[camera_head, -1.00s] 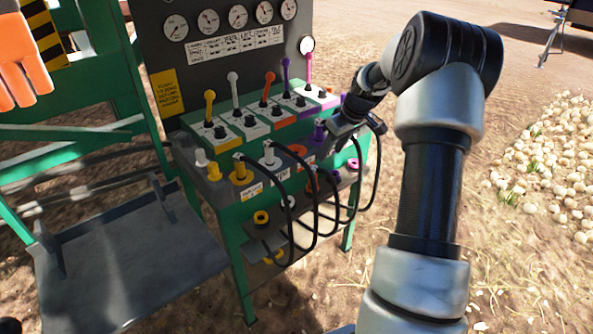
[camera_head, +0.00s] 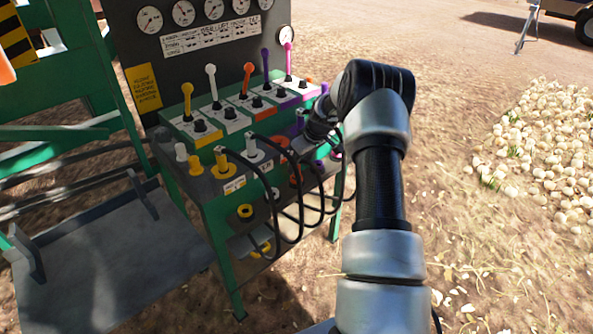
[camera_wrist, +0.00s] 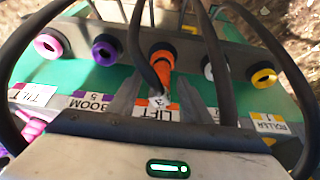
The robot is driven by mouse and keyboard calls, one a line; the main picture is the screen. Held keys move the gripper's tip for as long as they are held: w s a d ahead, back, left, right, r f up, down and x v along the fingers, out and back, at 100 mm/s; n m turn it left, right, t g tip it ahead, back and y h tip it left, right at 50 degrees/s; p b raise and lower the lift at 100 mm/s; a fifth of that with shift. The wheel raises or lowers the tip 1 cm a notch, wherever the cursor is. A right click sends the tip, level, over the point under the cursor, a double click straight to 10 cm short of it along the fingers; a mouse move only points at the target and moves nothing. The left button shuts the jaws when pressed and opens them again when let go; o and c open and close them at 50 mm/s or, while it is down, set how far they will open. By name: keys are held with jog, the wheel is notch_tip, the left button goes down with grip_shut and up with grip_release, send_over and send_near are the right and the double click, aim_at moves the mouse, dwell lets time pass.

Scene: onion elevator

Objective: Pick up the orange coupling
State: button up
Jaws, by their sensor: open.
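The orange coupling (camera_wrist: 163,66) shows in the middle of the wrist view, at the orange spot in a row of coloured fittings. A dark hose crosses part of it. The white LIFT label (camera_wrist: 160,111) lies just below it in the picture. The fingers of my gripper (camera_wrist: 160,98) are apart, one on each side of the coupling's lower end; I cannot tell whether they touch it. In the head view my gripper (camera_head: 299,150) is at the right part of the panel's front shelf, and it largely hides the coupling.
Pink (camera_wrist: 50,46), purple (camera_wrist: 106,50) and yellow (camera_wrist: 263,77) fittings flank the coupling. Dark hoses (camera_head: 290,222) loop in front of the green stand. Coloured levers (camera_head: 247,80) stand above.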

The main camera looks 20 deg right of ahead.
jog(key=x, duration=0.3)
jog(key=shift+w+a, duration=0.1)
jog(key=shift+w, duration=0.05)
grip_shut()
jog(key=shift+r, duration=0.1)
